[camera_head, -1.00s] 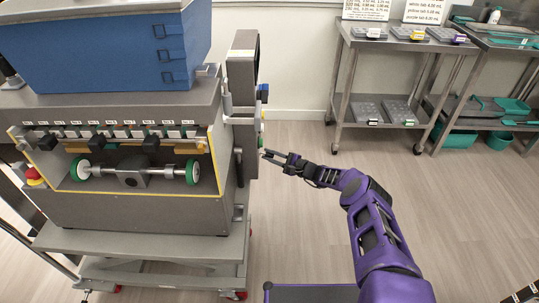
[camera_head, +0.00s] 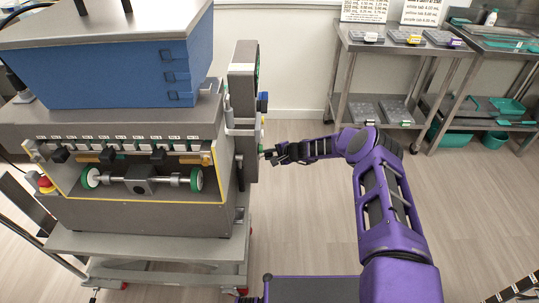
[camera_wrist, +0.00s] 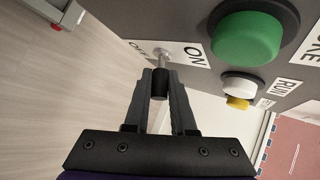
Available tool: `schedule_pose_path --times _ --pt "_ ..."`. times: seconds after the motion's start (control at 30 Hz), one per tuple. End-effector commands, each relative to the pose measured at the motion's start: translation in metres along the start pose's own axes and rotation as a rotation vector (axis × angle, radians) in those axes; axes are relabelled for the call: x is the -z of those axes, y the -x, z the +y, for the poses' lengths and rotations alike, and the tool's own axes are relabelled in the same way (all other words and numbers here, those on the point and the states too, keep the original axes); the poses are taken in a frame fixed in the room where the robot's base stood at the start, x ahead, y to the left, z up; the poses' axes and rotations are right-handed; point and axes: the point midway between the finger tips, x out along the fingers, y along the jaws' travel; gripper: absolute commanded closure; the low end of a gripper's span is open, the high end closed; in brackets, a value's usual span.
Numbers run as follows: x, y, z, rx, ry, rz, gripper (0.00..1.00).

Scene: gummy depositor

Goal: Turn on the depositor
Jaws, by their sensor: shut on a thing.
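The depositor (camera_head: 140,218) is a grey machine with a blue hopper (camera_head: 120,65), on the left in the head view. In the wrist view its switch (camera_wrist: 159,85) has a silver stem and a black tip, between an OFF label (camera_wrist: 138,48) and an ON label (camera_wrist: 195,55). My gripper (camera_wrist: 163,78) is shut on the switch's black tip, one finger on each side. I cannot tell which setting the lever is at. In the head view my gripper (camera_head: 269,154) is at the machine's right side, where the switch is too small to make out.
A large green button (camera_wrist: 246,39), a white button (camera_wrist: 242,85) and a yellow one (camera_wrist: 237,103) sit close to the right of the switch. A red emergency button (camera_head: 45,183) is on the machine's left. A steel shelf (camera_head: 395,55) stands behind; open floor lies between.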

Motion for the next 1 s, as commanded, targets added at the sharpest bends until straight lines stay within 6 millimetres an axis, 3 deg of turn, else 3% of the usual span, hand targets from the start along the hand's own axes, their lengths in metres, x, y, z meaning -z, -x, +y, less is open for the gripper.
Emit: schedule_pose_path --times 0.7,0.73,0.77,1.0 --pt "-0.0006 0.001 -0.0021 -0.048 0.038 0.042 1.0" --pt "-0.0007 0.001 -0.0021 -0.047 0.038 0.042 0.71" --pt "-0.0007 0.001 -0.0021 -0.047 0.038 0.042 0.66" --pt "-0.001 0.0008 -0.0022 -0.047 0.038 0.041 0.64"
